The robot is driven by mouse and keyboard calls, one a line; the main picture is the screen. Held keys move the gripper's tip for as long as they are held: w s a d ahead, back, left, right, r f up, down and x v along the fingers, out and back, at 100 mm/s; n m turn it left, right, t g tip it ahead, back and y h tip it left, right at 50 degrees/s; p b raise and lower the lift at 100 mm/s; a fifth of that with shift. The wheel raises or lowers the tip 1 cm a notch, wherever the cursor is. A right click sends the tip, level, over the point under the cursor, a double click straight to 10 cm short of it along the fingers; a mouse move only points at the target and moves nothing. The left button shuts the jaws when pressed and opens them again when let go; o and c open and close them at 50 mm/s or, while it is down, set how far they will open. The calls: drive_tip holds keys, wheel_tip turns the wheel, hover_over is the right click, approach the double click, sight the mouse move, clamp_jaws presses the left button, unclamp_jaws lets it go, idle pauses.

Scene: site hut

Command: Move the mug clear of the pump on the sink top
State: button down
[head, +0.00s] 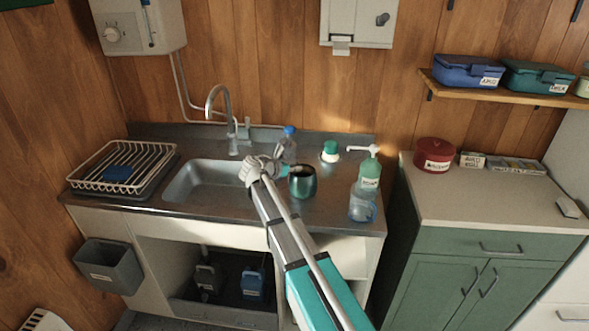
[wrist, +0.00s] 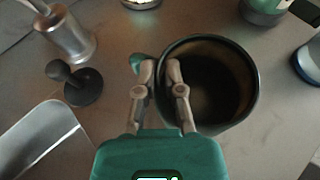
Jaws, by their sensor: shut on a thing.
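The dark green mug (head: 302,182) is upright at the sink top (head: 330,205), right of the basin; I cannot tell whether its base touches the surface. My gripper (head: 284,172) is at its left side. In the wrist view, my gripper (wrist: 160,68) is shut on the mug (wrist: 252,85), apparently at its handle (wrist: 137,60), partly hidden by the fingers. The pump bottle (head: 370,172), pale green with a white pump head, stands to the right, apart from the mug. Its lower part is hidden behind a clear bluish container (head: 361,206).
Left are the basin (head: 205,183), tap (head: 228,120) and dish rack (head: 120,165). A blue-capped bottle (head: 289,145) and green-lidded jar (head: 330,152) stand behind the mug. A black plug (wrist: 75,86) lies left of my gripper.

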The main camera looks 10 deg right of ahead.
drive_tip(key=c, duration=1.2)
unclamp_jaws()
drive_tip(key=shift+f, duration=0.15)
drive_tip(key=o, duration=0.5)
drive_tip(key=shift+c, duration=0.2)
drive_tip(key=shift+s+a+r, duration=0.3)
drive_tip(key=shift+a+r, duration=0.15)
drive_tip(key=p+v, duration=0.4)
drive_tip(key=v, duration=0.7)
drive_tip(key=shift+p, duration=0.3)
drive_tip(key=shift+d, duration=0.1)
